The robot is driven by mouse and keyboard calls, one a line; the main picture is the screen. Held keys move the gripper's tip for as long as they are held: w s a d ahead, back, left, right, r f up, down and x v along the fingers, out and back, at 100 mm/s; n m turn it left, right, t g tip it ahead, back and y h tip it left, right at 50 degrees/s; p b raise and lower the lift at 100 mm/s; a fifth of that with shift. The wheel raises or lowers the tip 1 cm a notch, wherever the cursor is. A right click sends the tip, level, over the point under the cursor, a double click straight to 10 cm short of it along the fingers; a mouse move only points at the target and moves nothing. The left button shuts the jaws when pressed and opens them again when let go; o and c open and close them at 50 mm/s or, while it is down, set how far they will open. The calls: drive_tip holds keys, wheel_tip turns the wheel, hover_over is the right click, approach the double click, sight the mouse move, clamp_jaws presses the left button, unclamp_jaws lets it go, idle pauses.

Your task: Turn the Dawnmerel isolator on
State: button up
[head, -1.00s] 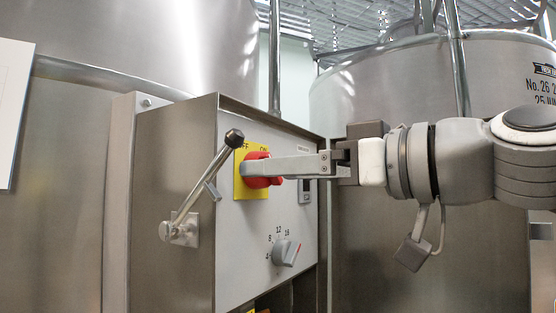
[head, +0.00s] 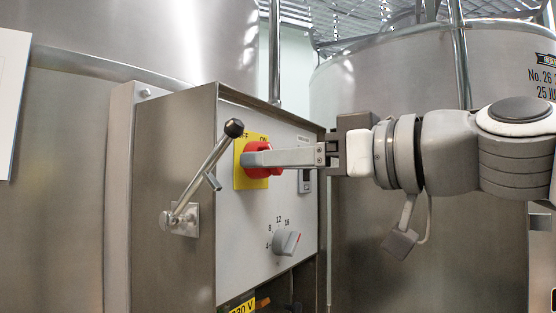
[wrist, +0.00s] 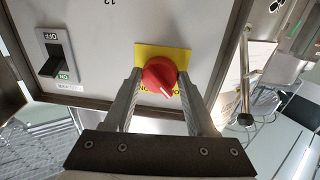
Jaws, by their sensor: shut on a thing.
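The isolator is a red rotary knob (head: 263,171) on a yellow plate (head: 243,178) on the front of a grey control box. OFF is printed at the plate's upper left and ON at its upper right. My gripper (head: 258,159) reaches in from the right and is shut on the knob. In the wrist view the red knob (wrist: 160,77) sits between my two fingers, with the yellow plate (wrist: 146,52) behind it. A white mark shows on the knob, slanted. One finger hides part of the knob in the head view. I can read no Dawnmerel name.
A lever with a black ball (head: 234,128) sticks out from the box's left side, close to the knob. A grey dial (head: 286,243) is below it. A black rocker switch (wrist: 56,55) is beside it. Steel vats (head: 425,75) stand behind.

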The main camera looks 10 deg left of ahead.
drive_tip(key=shift+f+m, duration=0.1)
drive_tip(key=shift+m, duration=0.3)
drive_tip(key=shift+r+m+g, duration=0.15)
drive_tip(key=shift+m+g, duration=0.25)
drive_tip(key=shift+m, duration=3.65)
drive_tip(key=shift+r+m+g, duration=0.15)
drive_tip(key=shift+m+g, duration=0.25)
drive_tip(key=shift+m, duration=3.65)
drive_tip(key=o, duration=1.4)
drive_tip(key=shift+c, duration=0.2)
drive_tip(key=b+v, duration=0.2)
drive_tip(key=v, duration=1.5)
drive_tip(key=shift+d+r, duration=0.2)
drive_tip(key=shift+r, duration=0.05)
drive_tip(key=shift+f, duration=0.1)
